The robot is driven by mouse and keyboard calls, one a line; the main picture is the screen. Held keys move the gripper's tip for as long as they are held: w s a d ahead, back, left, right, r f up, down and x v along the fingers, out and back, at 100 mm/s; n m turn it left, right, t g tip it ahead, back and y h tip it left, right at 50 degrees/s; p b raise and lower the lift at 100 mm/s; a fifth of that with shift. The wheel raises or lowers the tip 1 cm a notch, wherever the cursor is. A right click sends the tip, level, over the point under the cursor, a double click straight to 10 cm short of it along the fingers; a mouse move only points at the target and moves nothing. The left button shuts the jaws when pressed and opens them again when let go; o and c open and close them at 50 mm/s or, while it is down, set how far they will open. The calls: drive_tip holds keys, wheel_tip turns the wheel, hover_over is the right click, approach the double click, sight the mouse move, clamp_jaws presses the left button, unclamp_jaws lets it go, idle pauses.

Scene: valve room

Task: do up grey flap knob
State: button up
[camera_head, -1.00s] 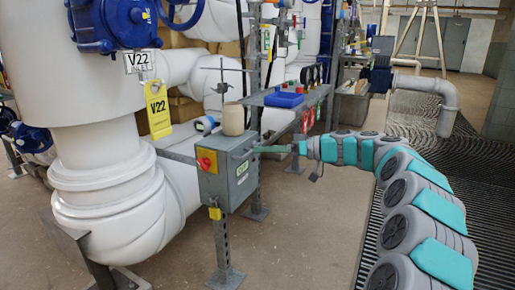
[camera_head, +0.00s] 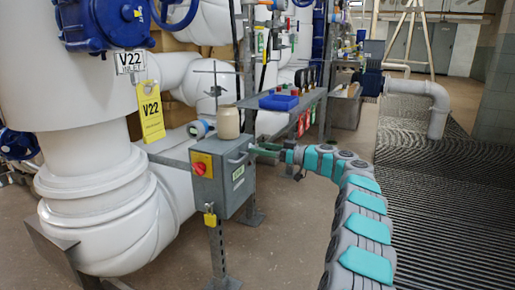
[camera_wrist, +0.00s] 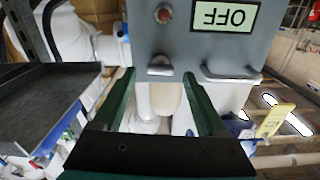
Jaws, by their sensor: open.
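The grey box (camera_head: 226,195) stands on a metal post, and its right side faces my gripper (camera_head: 256,151). In the wrist view the box (camera_wrist: 205,45) appears upside down with an OFF label (camera_wrist: 225,17). A small grey knob (camera_wrist: 160,66) sits at the edge of that face, between the tips of my gripper (camera_wrist: 158,75). My green fingers are open, one to each side of the knob, and do not visibly grip it. I cannot tell how the knob is turned. It is too small to make out in the head view.
A grey handle (camera_wrist: 228,74) sits beside the knob. A beige jar (camera_head: 228,123) stands on the box. A shelf (camera_head: 305,103) with a blue bin (camera_head: 279,102) lies behind. Large white pipes (camera_head: 95,200) fill the left. The ribbed floor at right is open.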

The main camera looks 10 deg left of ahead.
drive_tip(key=shift+x, duration=0.85)
drive_tip(key=shift+c, duration=0.2)
clamp_jaws()
